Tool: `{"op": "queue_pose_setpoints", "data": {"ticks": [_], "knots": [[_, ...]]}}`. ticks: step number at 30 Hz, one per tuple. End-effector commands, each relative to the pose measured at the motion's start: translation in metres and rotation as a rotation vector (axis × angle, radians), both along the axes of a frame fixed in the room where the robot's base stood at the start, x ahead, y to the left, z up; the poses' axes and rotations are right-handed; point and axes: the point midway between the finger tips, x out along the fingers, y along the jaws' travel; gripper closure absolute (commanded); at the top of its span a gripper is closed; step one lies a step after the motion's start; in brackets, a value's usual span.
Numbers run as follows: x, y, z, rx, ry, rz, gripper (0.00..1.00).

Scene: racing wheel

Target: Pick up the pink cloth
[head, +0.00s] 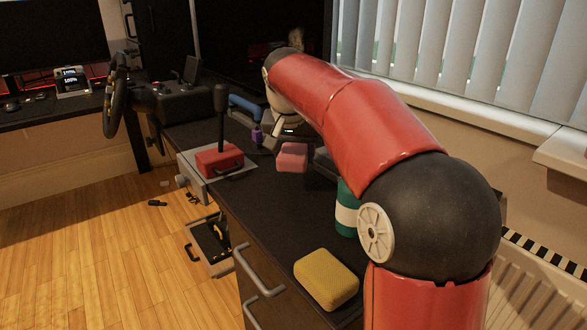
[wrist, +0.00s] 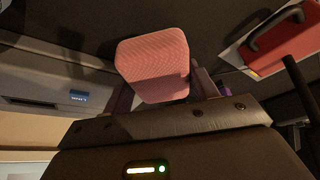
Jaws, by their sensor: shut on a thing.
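The pink cloth (head: 292,157) is a thick, rounded block with a ribbed surface. In the head view it is over the dark desk, below the end of my arm. In the wrist view the pink cloth (wrist: 153,62) sits between the two purple fingers of my gripper (wrist: 160,90), which is shut on it. My arm hides most of the gripper in the head view. I cannot tell whether the cloth touches the desk.
A yellow sponge-like block (head: 327,279) lies at the near desk end. A teal-and-white can (head: 347,208) is partly behind my arm. A red box with a black lever (head: 219,158) stands left of the cloth. A steering wheel (head: 115,95) is farther left. Blinds are at right.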

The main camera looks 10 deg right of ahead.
Motion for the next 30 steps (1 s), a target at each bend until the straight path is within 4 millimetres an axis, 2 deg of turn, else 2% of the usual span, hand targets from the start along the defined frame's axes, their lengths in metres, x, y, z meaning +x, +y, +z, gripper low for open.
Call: {"op": "queue_pose_setpoints", "data": {"ticks": [1, 6, 9, 12, 19, 30], "knots": [[0.001, 0.0, 0.019, 0.0, -0.005, 0.0, 0.67], [0.001, 0.001, 0.067, 0.001, -0.005, 0.001, 0.67], [0.001, 0.001, 0.09, 0.002, -0.004, 0.0, 0.67], [0.001, 0.001, 0.106, 0.001, -0.003, 0.001, 0.67], [0.001, 0.0, 0.13, 0.0, -0.002, 0.0, 0.67], [0.0, 0.0, 0.14, 0.0, 0.0, 0.0, 0.67]]}}
